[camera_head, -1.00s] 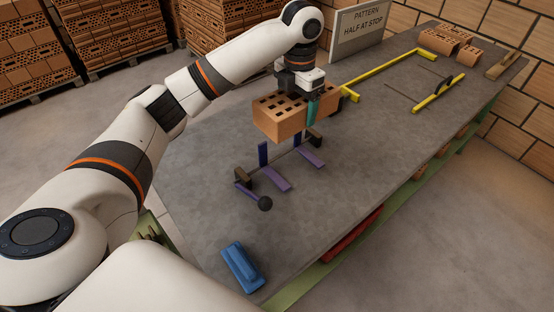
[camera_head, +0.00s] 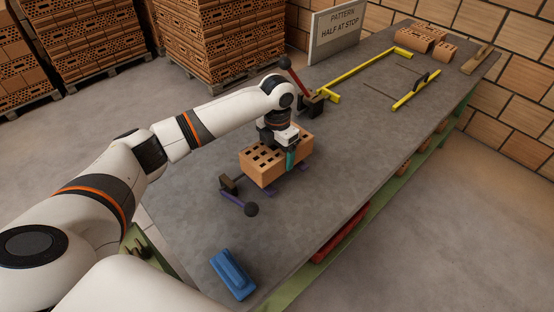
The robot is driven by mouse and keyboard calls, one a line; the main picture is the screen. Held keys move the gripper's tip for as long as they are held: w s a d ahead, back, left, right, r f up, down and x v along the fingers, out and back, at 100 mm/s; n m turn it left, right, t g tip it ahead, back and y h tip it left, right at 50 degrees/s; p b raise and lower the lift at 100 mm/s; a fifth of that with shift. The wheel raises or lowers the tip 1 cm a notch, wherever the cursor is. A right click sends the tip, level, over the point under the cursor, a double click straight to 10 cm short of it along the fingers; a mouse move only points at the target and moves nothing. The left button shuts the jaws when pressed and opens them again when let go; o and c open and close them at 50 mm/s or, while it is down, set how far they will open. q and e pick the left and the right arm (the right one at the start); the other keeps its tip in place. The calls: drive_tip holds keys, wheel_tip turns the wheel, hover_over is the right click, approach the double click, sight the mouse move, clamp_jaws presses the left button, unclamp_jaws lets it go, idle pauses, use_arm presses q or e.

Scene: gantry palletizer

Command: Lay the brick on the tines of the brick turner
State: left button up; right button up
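The brick (camera_head: 262,171) is orange, with rows of holes in its top, and lies level over the brick turner (camera_head: 228,185). My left gripper (camera_head: 289,152) is shut on the right part of the brick from above, with a teal finger down its near long side. The turner's purple tines (camera_head: 273,194) show only as short ends below the brick's near side; the rest is hidden. I cannot tell whether the brick touches the tines. The turner's handle with a black knob (camera_head: 251,210) sticks out toward the near side. My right gripper is not in view.
A blue block-like tool (camera_head: 232,274) lies at the table's near end. A red-handled clamp (camera_head: 313,103) and yellow stop rails (camera_head: 365,69) stand farther back. More bricks (camera_head: 420,38) are at the far end. The grey table (camera_head: 340,165) is clear right of the turner.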

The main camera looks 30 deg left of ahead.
use_arm(q)
wheel_tip(320, 180, down, 2)
drive_tip(key=shift+f, duration=0.2)
drive_tip(key=shift+w+f, duration=0.1)
drive_tip(key=shift+f, duration=0.3)
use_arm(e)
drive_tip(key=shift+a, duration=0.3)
use_arm(q)
drive_tip(key=o, duration=1.8)
drive_tip(key=shift+f, duration=0.2)
drive_tip(key=shift+o, duration=0.2)
drive_tip(key=shift+r, duration=0.1)
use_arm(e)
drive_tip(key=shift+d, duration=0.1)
use_arm(q)
wheel_tip(320, 180, up, 12)
drive_tip(key=shift+r, duration=0.1)
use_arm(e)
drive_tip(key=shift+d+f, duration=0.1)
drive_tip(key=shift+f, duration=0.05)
